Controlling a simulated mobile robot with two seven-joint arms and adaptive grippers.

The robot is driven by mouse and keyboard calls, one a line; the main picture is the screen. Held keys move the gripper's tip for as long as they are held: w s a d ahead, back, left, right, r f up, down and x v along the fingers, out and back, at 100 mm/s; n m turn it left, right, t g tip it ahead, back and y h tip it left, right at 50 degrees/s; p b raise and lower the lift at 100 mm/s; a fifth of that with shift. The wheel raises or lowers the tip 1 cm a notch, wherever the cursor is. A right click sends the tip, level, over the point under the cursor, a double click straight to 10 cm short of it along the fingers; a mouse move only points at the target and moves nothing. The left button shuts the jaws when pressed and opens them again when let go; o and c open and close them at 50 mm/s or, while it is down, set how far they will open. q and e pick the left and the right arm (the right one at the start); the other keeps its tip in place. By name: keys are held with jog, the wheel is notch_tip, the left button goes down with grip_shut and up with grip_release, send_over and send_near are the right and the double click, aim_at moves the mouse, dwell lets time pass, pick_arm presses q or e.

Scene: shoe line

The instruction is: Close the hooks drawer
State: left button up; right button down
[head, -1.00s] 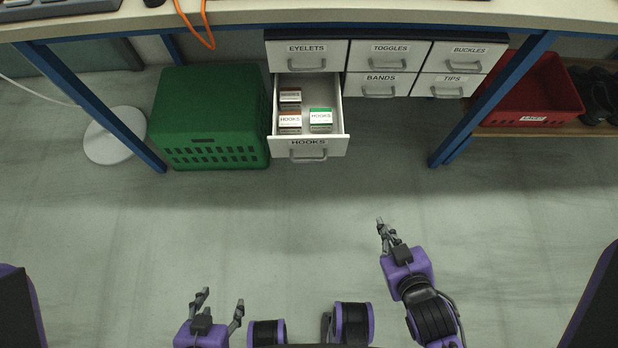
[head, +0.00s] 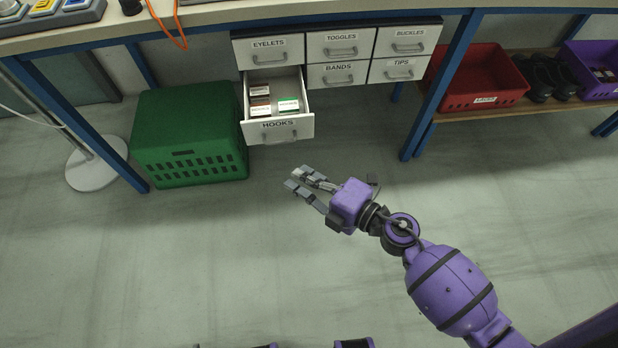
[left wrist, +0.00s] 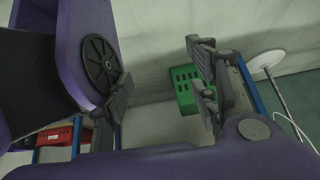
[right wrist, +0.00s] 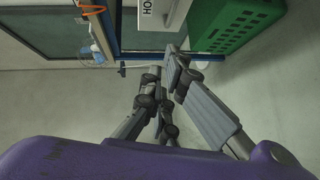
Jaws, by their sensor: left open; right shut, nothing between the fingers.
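The hooks drawer (head: 279,129) stands pulled out below the eyelets drawer in the head view, with several small boxes labelled hooks (head: 288,104) inside. Its labelled front also shows at the top of the right wrist view (right wrist: 150,14). My right gripper (head: 297,178) is shut and empty, a short way in front of and below the drawer front, apart from it. My left gripper (left wrist: 160,92) is open and empty in the left wrist view. It is out of the head view.
A green crate (head: 190,150) stands on the floor left of the drawer. The eyelets (head: 268,52), toggles, buckles, bands and tips drawers are shut. A blue table leg (head: 440,85) and a red bin (head: 484,80) are on the right. The floor in front is clear.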

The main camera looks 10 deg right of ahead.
pick_arm(q)
jog(key=shift+s+a+f+g+b, duration=0.2)
jog(key=shift+s+f+g+b, duration=0.1)
jog(key=shift+s+f+b, duration=0.65)
pick_arm(e)
jog(key=w+a+f, duration=0.1)
jog(key=w+a, duration=0.3)
jog(key=w, duration=0.4)
jog(key=shift+f, duration=0.4)
pick_arm(q)
jog(key=shift+r, duration=0.15)
jog(key=shift+w, duration=0.1)
pick_arm(e)
jog(key=shift+w, duration=0.1)
